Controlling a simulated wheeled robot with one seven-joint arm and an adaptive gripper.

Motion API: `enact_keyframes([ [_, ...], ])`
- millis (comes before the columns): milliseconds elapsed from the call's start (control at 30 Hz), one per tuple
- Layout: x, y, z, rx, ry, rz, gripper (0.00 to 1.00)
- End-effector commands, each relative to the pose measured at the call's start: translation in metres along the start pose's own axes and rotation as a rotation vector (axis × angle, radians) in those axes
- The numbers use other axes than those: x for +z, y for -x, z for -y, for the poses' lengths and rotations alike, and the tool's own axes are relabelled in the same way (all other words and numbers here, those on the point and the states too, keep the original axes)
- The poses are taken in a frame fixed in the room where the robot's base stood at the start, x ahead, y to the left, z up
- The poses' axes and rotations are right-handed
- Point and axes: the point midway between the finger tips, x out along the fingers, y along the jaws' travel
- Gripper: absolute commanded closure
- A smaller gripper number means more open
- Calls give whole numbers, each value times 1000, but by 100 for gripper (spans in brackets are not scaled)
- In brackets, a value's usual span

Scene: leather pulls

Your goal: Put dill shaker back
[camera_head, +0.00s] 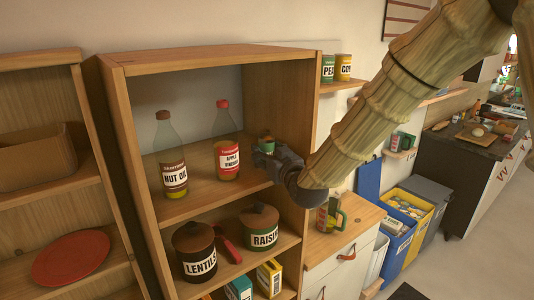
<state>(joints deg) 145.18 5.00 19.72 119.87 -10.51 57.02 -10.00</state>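A small jar with a green body and a brownish top (266,143), probably the dill shaker, shows at the right side of the upper shelf of the wooden cabinet (208,188). Its label cannot be read, and its lower part is hidden by my gripper. My dark gripper (264,160) reaches into this shelf from the right, right at the jar. The fingers are small and dark here, so I cannot tell whether they are closed on the jar or whether it rests on the shelf.
Left of my gripper on the same shelf stand an apple vinegar bottle (227,158) and a nut oil bottle (171,170). Below are lentils (197,266) and raisins (260,238) pots. The cabinet's right wall (303,110) is close to my arm. Shelf space between the bottles is free.

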Motion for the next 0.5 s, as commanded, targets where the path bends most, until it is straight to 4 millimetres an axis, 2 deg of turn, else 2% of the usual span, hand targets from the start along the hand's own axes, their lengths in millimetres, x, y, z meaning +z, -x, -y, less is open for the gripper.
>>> enact_keyframes([
  [433, -4, 0, 0, 0, 0, 0, 38],
  [500, -2, 5, 0, 0, 0, -1, 38],
])
